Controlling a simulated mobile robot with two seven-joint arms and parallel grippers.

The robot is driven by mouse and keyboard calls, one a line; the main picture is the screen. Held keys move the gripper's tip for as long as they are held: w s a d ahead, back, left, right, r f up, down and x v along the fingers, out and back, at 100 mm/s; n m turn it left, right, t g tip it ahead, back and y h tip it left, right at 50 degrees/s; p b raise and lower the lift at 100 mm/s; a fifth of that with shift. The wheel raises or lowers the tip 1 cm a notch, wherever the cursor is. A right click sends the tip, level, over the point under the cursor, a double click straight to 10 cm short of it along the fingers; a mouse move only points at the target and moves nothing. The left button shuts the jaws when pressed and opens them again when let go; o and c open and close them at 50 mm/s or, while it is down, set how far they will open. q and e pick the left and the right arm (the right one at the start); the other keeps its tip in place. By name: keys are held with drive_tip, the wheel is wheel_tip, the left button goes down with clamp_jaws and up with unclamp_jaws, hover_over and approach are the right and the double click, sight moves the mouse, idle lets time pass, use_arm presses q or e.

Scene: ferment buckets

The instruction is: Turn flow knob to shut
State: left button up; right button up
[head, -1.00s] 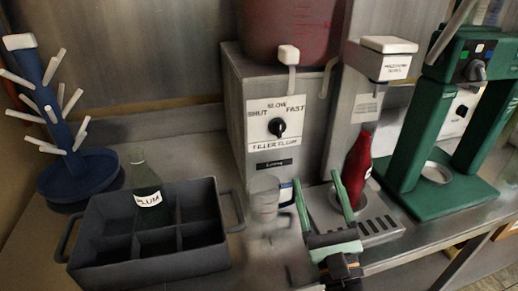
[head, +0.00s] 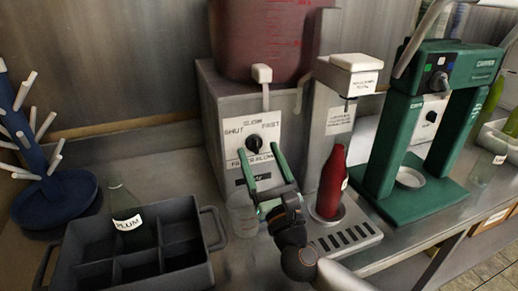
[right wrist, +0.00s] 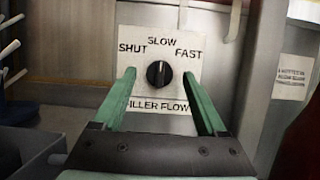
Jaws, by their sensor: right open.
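The flow knob (head: 254,143) is a black round knob on a white plate marked SHUT, SLOW and FAST, on the front of a grey box. In the right wrist view the knob (right wrist: 158,74) has its pale pointer line standing nearly upright, toward SLOW. My right gripper (head: 259,156) is open, its green fingers pointing at the plate. In the right wrist view the fingers (right wrist: 158,88) stand left and right of the knob, apart from it and nearer the camera. My left gripper is not in view.
A red bottle (head: 331,183) stands on the filler's drip tray (head: 352,236). A clear jug (head: 241,215) stands below the knob, close to my right gripper. A grey crate (head: 75,240) holds a PLUM bottle (head: 124,212). A green capper (head: 400,140) stands right.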

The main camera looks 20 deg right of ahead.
drive_tip(key=shift+w+r, duration=0.2)
drive_tip(key=shift+w, duration=0.35)
clamp_jaws()
